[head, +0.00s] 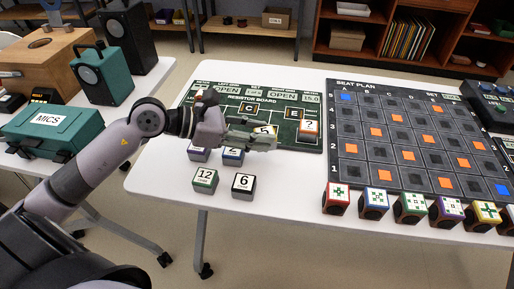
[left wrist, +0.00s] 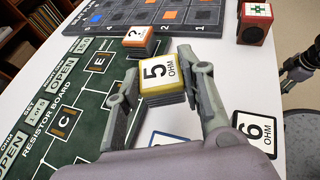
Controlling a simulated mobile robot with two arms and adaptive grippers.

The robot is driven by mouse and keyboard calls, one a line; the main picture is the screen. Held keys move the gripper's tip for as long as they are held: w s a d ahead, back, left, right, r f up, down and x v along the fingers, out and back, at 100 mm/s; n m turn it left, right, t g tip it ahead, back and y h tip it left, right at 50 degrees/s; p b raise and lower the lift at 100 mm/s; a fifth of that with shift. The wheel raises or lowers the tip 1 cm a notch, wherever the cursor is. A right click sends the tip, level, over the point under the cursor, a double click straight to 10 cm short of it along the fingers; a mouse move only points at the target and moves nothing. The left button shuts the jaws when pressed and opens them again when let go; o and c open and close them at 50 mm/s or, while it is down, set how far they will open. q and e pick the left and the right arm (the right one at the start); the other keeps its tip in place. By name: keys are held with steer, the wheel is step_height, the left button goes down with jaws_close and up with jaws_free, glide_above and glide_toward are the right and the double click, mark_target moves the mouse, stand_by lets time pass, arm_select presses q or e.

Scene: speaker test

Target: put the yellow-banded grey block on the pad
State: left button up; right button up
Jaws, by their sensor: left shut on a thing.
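The yellow-banded grey block has a white top marked 5 OHM. It shows in the left wrist view (left wrist: 158,76), clasped between both fingers of my left gripper (left wrist: 160,70). In the head view, my left gripper (head: 264,140) is over the front edge of the green resistor board (head: 190,108), and the fingers partly hide the block (head: 265,129). The board has outlined squares lettered C (head: 249,108) and E (head: 294,113); in the left wrist view both C (left wrist: 62,121) and E (left wrist: 98,62) look bare. I cannot tell which square is the pad.
An orange-banded ? block (head: 309,127) stands on the board's right side. Blocks marked 12 (head: 205,180), 6 (head: 243,184) and 2 (head: 232,155) stand in front. The seat plan board (head: 345,165) and several coloured cubes (head: 375,202) are to the right. The white tabletop (head: 285,190) between is free.

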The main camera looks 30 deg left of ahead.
arm_select(q)
step_height(320, 180, down, 4)
steer(key=shift+r+b, duration=0.25)
steer(key=shift+b, duration=0.1)
steer(key=shift+f, duration=0.5)
arm_select(e)
steer(key=r, duration=0.2)
steer(key=shift+w+r, duration=0.25)
steer(key=shift+r, duration=0.15)
arm_select(q)
steer(key=shift+f, duration=0.1)
steer(key=o, duration=1.2)
arm_select(e)
steer(key=shift+r, duration=0.4)
